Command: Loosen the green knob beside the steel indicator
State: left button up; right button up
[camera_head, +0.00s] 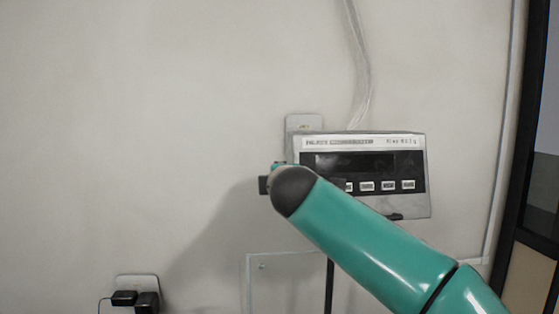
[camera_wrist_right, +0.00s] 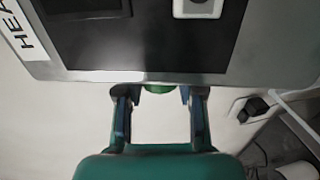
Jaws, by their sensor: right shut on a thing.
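The steel indicator (camera_head: 375,161) is mounted on the wall right of centre in the head view, with a dark display and a row of buttons. In the right wrist view its front (camera_wrist_right: 190,50) fills the top. The green knob (camera_wrist_right: 158,88) shows as a small green piece at the indicator's edge. My right gripper (camera_wrist_right: 158,97) has a finger on each side of the knob and is shut on it. In the head view my right arm covers the indicator's lower left corner, hiding the knob and most of the gripper. My left gripper is not in view.
A wall socket with black plugs (camera_head: 136,298) is at the lower left. Cables (camera_head: 362,70) run up the wall above the indicator. A clear-edged panel (camera_head: 262,254) stands below it. A dark frame (camera_head: 525,120) is at the right. The wall to the left is bare.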

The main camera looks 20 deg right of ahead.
jog(key=shift+d+g, duration=0.1)
jog(key=shift+g, duration=0.7)
jog(key=shift+w+r+g, duration=0.1)
jog(key=shift+r+g, duration=0.15)
jog(key=shift+g, duration=0.25)
jog(key=shift+f+g, duration=0.2)
jog(key=shift+g, duration=0.1)
jog(key=o, duration=1.2)
jog(key=shift+c, duration=0.2)
jog(key=shift+r+y, duration=0.1)
jog(key=shift+y, duration=0.2)
jog(key=v, duration=1.2)
